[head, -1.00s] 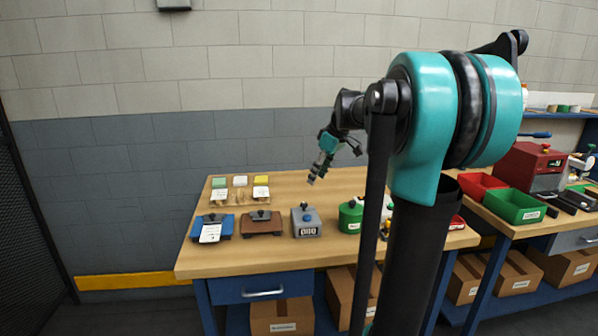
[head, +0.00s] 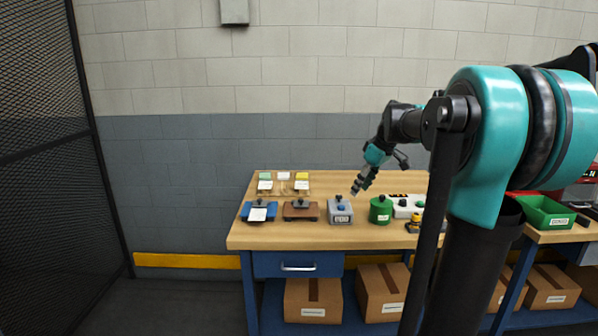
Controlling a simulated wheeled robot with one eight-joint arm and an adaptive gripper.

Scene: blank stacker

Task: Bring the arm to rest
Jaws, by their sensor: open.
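My arm comes in from the right of the head view, and its end with my gripper (head: 357,190) hangs above the wooden bench top (head: 290,236). The gripper points down and to the left, near the grey block-shaped device (head: 340,212) and apart from it as far as I can see. The jaws are small in this view; they look open, with nothing held between them.
On the bench stand a blue device (head: 258,212) with a white card, a brown one (head: 300,210), a green round one (head: 380,210) and a white box (head: 407,206). Cards lie behind. A mesh fence (head: 45,140) stands left. Cardboard boxes (head: 313,299) sit below. The floor at left is clear.

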